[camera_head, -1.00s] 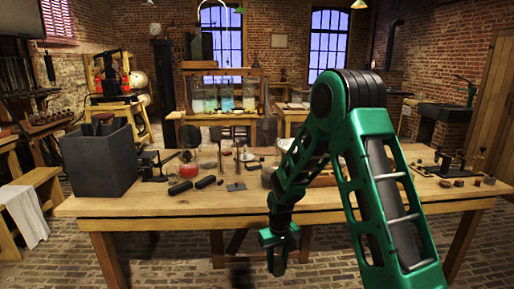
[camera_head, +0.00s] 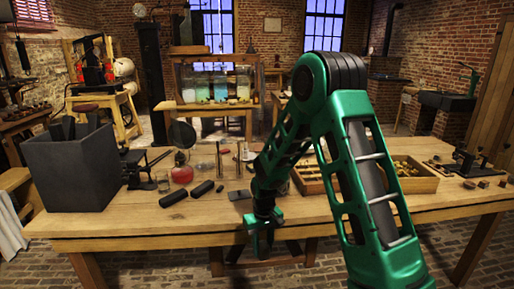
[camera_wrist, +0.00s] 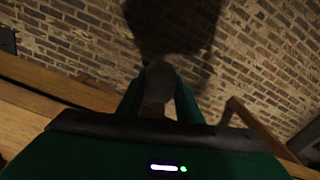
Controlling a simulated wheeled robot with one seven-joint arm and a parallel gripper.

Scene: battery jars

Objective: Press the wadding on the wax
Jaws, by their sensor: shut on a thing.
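My gripper (camera_head: 262,238) hangs low at the front edge of the workbench (camera_head: 120,224) in the head view. In the wrist view my gripper (camera_wrist: 158,95) is shut on a grey, rounded thing (camera_wrist: 160,72). It is dim, and I cannot tell whether it is the wadding or a tool. A red mass (camera_head: 181,174), possibly wax, shows at a small glass on the bench, left of my gripper and apart from it. I cannot make out wadding for certain in either view.
A dark grey box (camera_head: 72,175) stands at the bench's left end. Two black cylinders (camera_head: 174,198) lie near the red mass. A wooden tray (camera_head: 412,180) with small parts lies right, partly behind my arm. The front strip of the bench is mostly clear.

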